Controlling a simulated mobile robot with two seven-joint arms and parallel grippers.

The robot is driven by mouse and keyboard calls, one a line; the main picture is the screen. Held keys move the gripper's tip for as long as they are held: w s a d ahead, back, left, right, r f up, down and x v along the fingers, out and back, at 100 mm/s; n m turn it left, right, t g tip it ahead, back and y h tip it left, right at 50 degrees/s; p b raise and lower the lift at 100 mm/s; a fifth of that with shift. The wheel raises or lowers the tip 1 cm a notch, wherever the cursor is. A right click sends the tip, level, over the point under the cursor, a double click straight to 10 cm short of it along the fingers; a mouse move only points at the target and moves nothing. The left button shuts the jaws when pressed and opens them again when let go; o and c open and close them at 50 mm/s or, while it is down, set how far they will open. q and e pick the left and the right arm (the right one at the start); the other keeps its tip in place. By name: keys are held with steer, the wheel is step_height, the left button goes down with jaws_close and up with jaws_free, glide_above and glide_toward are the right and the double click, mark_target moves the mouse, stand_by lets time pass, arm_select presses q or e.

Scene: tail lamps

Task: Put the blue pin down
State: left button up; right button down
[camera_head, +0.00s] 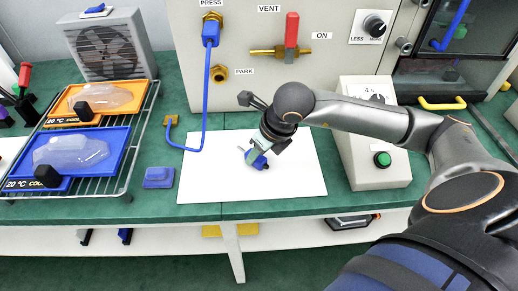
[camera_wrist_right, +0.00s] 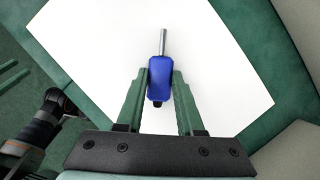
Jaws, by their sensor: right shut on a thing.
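The blue pin shows in the right wrist view (camera_wrist_right: 161,78) as a blue block-like grip with a silver metal shaft pointing up in the picture. It also shows in the head view (camera_head: 260,162), partly hidden by the fingers. My right gripper (camera_head: 253,155) is shut on its blue grip, with one green finger on each side, as the wrist view shows (camera_wrist_right: 160,84). The pin is over the white sheet (camera_head: 302,180) on the green bench. I cannot tell whether it touches the sheet.
A wire rack (camera_head: 127,165) with orange (camera_head: 144,93) and blue (camera_head: 117,143) trays stands further left. A box with a green button (camera_head: 382,159) is at right. The panel with a red-handled valve (camera_head: 291,35) rises behind. The sheet is otherwise clear.

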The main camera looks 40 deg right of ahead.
steer(key=shift+a, duration=0.1)
steer(key=shift+f+b, duration=0.2)
steer(key=shift+b, duration=0.1)
steer(key=c, duration=0.5)
jaws_free()
steer(key=shift+r, duration=0.1)
steer(key=shift+c, duration=0.2)
steer(key=shift+r+p, duration=0.35)
steer(key=shift+p, duration=0.15)
steer(key=v, duration=1.1)
steer(key=shift+s+r, duration=0.25)
steer(key=shift+s, duration=0.1)
